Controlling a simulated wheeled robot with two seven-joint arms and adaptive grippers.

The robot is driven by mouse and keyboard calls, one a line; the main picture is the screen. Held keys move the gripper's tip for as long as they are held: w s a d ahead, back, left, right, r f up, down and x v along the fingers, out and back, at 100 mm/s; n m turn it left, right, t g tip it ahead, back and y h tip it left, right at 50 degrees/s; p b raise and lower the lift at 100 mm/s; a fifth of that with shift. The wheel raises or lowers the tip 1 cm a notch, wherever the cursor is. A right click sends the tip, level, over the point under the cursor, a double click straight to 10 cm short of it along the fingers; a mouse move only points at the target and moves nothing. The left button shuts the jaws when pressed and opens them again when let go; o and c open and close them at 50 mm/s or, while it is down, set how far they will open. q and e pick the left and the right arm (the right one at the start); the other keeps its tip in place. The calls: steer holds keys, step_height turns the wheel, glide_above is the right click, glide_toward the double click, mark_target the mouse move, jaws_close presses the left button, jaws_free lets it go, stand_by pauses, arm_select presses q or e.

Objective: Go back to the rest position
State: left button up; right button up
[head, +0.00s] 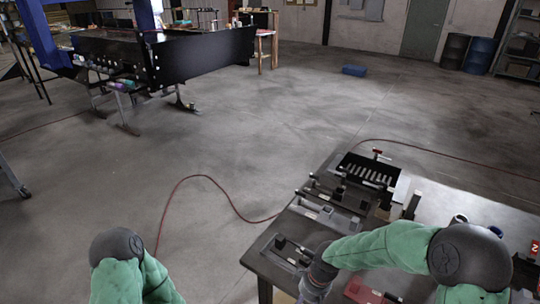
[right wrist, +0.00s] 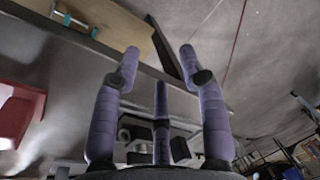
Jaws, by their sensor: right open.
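My right arm (head: 390,249), in a green sleeve, reaches in from the right over the near end of the workbench (head: 262,262) in the head view. The right wrist view shows its gripper (right wrist: 160,66) with purple-grey fingers spread wide and nothing between them. In the head view this gripper (head: 314,284) points down at the bench's left edge, its fingertips cut off or hidden. My left arm (head: 128,270) shows only as a green-sleeved elbow at the bottom left; its gripper is out of view.
The bench carries grey fixtures (head: 322,216), a black tray of light parts (head: 368,172) and a red block (head: 362,291). A red cable (head: 205,177) runs across the floor. The conveyor (head: 200,58) stands at the far left. The middle floor is mostly clear, with a blue box (head: 354,70) farther back.

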steer(key=s+f+m+y, duration=0.1)
steer(key=s+f+m, duration=0.8)
steer(key=s+f, duration=0.5)
step_height(320, 180, down, 4)
steer(key=shift+s+a+r+t+y, duration=0.1)
steer(key=shift+s+a+t+y, duration=0.05)
steer(key=shift+a+t+y, duration=0.2)
